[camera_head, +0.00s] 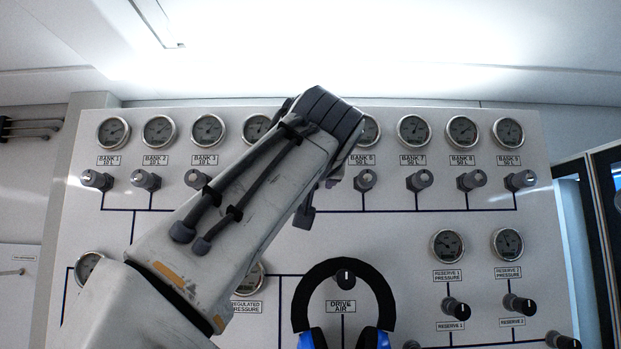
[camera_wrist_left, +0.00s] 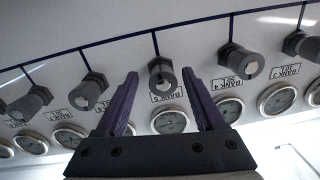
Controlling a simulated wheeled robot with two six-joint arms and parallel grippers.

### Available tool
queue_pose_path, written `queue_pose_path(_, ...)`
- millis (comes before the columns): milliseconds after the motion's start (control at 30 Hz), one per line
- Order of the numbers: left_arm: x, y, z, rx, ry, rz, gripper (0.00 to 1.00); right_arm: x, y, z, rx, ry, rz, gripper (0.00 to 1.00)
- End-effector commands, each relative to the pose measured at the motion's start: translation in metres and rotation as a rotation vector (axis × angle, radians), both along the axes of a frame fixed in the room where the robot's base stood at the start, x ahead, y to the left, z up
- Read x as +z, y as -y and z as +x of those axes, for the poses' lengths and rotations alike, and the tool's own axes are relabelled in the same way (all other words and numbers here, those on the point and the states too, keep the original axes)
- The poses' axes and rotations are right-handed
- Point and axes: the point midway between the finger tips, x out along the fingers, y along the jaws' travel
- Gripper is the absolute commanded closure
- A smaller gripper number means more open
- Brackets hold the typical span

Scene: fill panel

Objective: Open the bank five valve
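The bank five valve (camera_wrist_left: 162,76) is a small grey knob on the panel, above its upside-down BANK 5 label (camera_wrist_left: 167,90) in the left wrist view. My left gripper (camera_wrist_left: 160,73) is open, with one dark purple finger on each side of that knob. Gaps show between the knob and both fingers; I cannot tell how deep the knob sits between them. In the head view my left arm hides the bank five valve, and only part of the left gripper (camera_head: 306,208) shows below the wrist. My right gripper is not in view.
The bank four valve (camera_wrist_left: 240,62) is a close neighbour. Gauges and similar valves line the white panel (camera_head: 390,240), including the bank six valve (camera_head: 365,179). A black arc with blue ends (camera_head: 300,300) surrounds the drive air knob (camera_head: 345,276) below.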

Motion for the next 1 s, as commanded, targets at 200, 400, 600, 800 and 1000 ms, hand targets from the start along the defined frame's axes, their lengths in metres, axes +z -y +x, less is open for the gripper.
queue_pose_path(200, 0.002, -0.001, -0.001, 0.001, 0.005, -0.001, 0.30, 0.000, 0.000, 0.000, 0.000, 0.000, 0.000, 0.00)
queue_pose_path(400, 0.001, 0.001, -0.018, -0.003, 0.008, -0.002, 0.30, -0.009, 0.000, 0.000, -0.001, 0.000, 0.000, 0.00)
queue_pose_path(600, 0.000, 0.003, -0.059, -0.006, 0.008, -0.004, 0.30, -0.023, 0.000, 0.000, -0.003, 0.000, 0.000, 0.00)
queue_pose_path(800, 0.002, 0.005, -0.092, -0.005, 0.006, -0.002, 0.30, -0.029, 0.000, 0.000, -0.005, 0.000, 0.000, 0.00)
queue_pose_path(1000, 0.002, 0.004, -0.105, 0.000, 0.004, -0.001, 0.30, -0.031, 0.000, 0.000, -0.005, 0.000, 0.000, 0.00)
